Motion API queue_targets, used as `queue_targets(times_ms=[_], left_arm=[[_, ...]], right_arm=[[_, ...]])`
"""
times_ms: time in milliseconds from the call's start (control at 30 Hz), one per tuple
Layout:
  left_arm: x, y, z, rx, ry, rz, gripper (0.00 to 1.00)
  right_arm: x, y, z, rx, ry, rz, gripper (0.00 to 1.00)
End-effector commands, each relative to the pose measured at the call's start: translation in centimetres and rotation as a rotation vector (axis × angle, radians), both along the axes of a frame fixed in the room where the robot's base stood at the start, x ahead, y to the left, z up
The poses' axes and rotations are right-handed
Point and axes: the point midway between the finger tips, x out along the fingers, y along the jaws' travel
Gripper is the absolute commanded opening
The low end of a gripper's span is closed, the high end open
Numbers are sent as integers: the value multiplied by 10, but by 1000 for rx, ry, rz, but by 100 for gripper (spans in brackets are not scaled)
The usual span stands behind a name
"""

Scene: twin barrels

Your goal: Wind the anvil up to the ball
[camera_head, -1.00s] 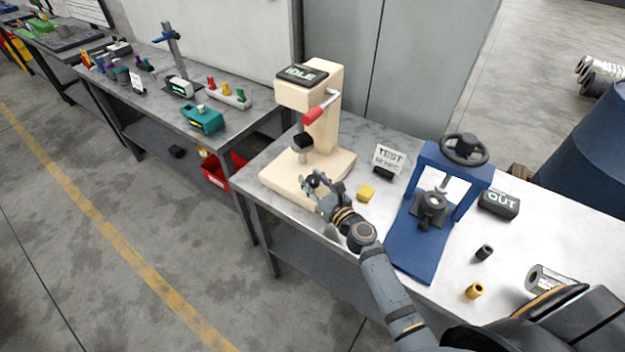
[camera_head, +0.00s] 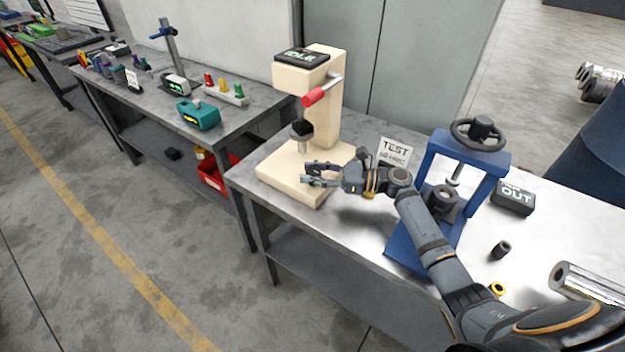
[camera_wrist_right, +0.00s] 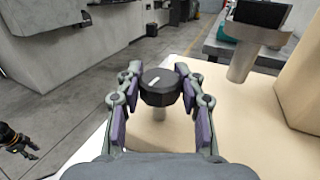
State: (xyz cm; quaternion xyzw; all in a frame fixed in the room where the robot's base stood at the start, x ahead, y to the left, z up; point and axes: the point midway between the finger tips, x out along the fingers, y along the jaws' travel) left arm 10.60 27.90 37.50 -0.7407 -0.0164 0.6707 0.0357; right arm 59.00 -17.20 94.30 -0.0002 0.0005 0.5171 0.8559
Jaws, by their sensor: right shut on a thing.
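The cream hardness tester (camera_head: 330,110) stands at the near left corner of the bench, with a dark display on top and a red-tipped lever. Its anvil (camera_head: 299,140) is a metal disc on a steel post, with a dark block on it; it also shows in the wrist view (camera_wrist_right: 260,34). The ball is not clearly visible under the head. My right gripper (camera_head: 308,174) reaches in from the right, low over the tester's base. In the wrist view its fingers are shut on both sides of a black knob (camera_wrist_right: 160,88) with a white mark. A dark, orange-banded part at lower left may be my left gripper (camera_wrist_right: 18,142).
A TEST sign (camera_head: 395,152) stands behind my right forearm. A blue press (camera_head: 470,165) with a black handwheel stands right of it, partly behind my arm. An OUT block (camera_head: 513,198) and small cylinders lie farther right. A second bench (camera_head: 235,122) stands left.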

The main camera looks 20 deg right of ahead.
Motion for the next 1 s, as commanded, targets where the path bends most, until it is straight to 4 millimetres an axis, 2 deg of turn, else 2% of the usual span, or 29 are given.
queue_targets(times_ms=[33, 333, 1000], left_arm=[[0, 0, -8, 0, 0, 0, 40], [0, 0, -23, 0, 0, 0, 40], [0, 0, -29, 0, 0, 0, 40]], right_arm=[[1, -1, -5, -2, 0, 24, 6], [0, -1, -3, -1, 2, 146, 6], [-1, 0, -1, -2, 3, 210, 6]])
